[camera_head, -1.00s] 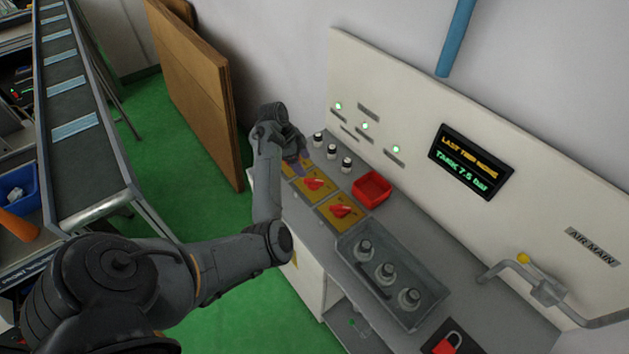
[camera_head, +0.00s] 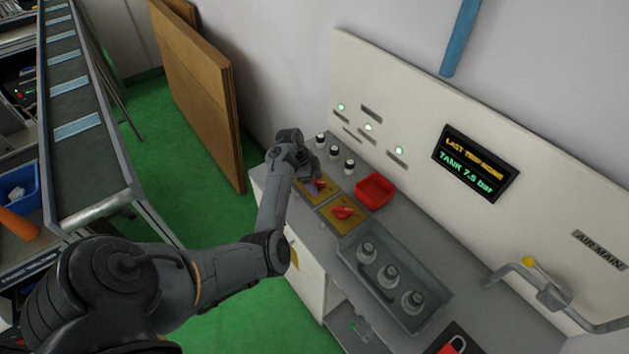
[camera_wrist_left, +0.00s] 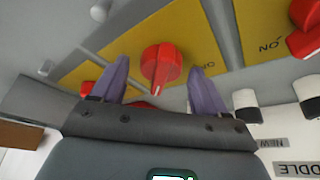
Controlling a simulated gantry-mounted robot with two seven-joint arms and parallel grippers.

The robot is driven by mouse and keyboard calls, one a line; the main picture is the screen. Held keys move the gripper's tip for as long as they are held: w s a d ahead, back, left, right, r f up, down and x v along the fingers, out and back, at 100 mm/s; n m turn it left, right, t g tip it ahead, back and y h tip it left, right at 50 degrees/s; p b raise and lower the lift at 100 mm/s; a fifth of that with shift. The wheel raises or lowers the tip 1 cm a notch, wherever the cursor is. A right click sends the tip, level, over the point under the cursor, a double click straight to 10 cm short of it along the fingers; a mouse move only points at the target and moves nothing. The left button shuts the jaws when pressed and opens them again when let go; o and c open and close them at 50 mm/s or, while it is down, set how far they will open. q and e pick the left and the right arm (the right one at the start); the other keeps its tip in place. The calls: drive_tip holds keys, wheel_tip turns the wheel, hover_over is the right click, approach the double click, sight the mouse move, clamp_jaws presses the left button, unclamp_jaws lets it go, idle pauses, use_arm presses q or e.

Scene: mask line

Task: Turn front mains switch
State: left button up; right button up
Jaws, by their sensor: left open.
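Red rotary switches sit on yellow plates on the grey bench; in the head view one (camera_head: 343,212) is clear and another (camera_head: 321,185) is partly covered by my left gripper (camera_head: 311,178). In the left wrist view a red knob (camera_wrist_left: 161,66) with a white pointer line stands between the two purple fingers of my left gripper (camera_wrist_left: 155,92). The fingers are open, one each side, with gaps to the knob. A second red knob (camera_wrist_left: 304,41) is at the right edge, by "ON" lettering. Which switch is the front one I cannot tell. My right gripper is out of view.
Several black-and-white push buttons (camera_head: 335,152) line the wall side. A red bin (camera_head: 375,191) and a grey tray (camera_head: 420,318) of metal parts stand nearer on the bench. Green lamps and a display (camera_head: 475,164) are on the panel. The conveyor (camera_head: 85,165) is at left.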

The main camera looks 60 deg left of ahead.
use_arm(q)
drive_tip(key=c, duration=1)
drive_tip(key=shift+r+n+p, duration=0.15)
drive_tip(key=shift+n+p, duration=0.15)
drive_tip(key=shift+p, duration=0.35)
drive_tip(key=n+y+p, duration=0.1)
drive_tip(key=n+p, duration=0.2)
drive_tip(key=p, duration=0.1)
drive_tip(key=n+y+p, duration=0.1)
drive_tip(key=n+p, duration=0.3)
drive_tip(key=shift+d+r+t+y+p, duration=0.1)
drive_tip(key=shift+d+t+y+p, duration=0.1)
drive_tip(key=shift+t+y+p, duration=0.2)
drive_tip(key=n+y+p, duration=0.1)
drive_tip(key=n+p, duration=0.1)
drive_tip(key=n, duration=0.1)
drive_tip(key=shift+c, duration=0.2)
drive_tip(key=n+y+p, duration=0.1)
drive_tip(key=n, duration=0.1)
drive_tip(key=shift+n+g, duration=0.3)
drive_tip(key=n, duration=0.1)
drive_tip(key=n+y+p, duration=0.1)
drive_tip(key=n, duration=0.1)
drive_tip(key=shift+d+f+g, duration=0.1)
drive_tip(key=shift+f+g, duration=0.1)
drive_tip(key=shift+g, duration=0.1)
drive_tip(key=shift+f+n, duration=0.1)
drive_tip(key=shift+n, duration=0.7)
drive_tip(key=shift+g+y, duration=0.3)
